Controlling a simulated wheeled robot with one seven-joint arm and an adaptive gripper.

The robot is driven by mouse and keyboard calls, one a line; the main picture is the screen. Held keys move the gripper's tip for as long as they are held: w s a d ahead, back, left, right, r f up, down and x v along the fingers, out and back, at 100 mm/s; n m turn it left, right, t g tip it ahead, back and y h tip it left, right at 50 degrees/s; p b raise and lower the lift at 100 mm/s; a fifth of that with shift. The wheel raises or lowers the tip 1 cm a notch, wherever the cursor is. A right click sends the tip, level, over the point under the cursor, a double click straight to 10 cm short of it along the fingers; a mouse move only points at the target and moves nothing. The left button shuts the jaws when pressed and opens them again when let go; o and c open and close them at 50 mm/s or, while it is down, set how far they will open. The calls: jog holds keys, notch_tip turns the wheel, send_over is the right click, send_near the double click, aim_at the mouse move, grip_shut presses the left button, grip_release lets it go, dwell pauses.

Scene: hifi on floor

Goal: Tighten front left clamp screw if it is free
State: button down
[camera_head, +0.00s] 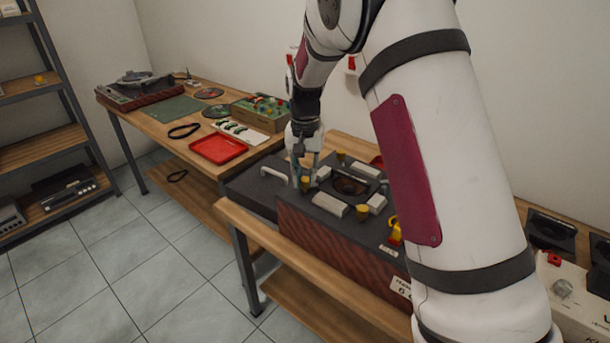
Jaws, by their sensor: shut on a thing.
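A dark speaker-like box (328,238) with a reddish wood front lies on the near bench. Its black top bears a round opening (350,185), pale blocks (331,206) and yellow clamp screws. The front left clamp screw (305,184) is at the left of the top. Another yellow screw (362,212) is nearer the front right, and one (341,157) is at the back. My gripper (301,180) points down at the front left screw, its fingers shut on it. The fingers partly hide the screw, and its tightness cannot be told.
A yellow clamp-like item (395,231) lies at the box's right. The far bench holds a red tray (219,149), a green mat (172,109) and a turntable (140,88). My arm hides the right side.

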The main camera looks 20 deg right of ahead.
aim_at(305, 179)
jog(key=shift+m, duration=1.1)
jog(key=c, duration=1.4)
grip_release()
notch_tip(305, 179, up, 12)
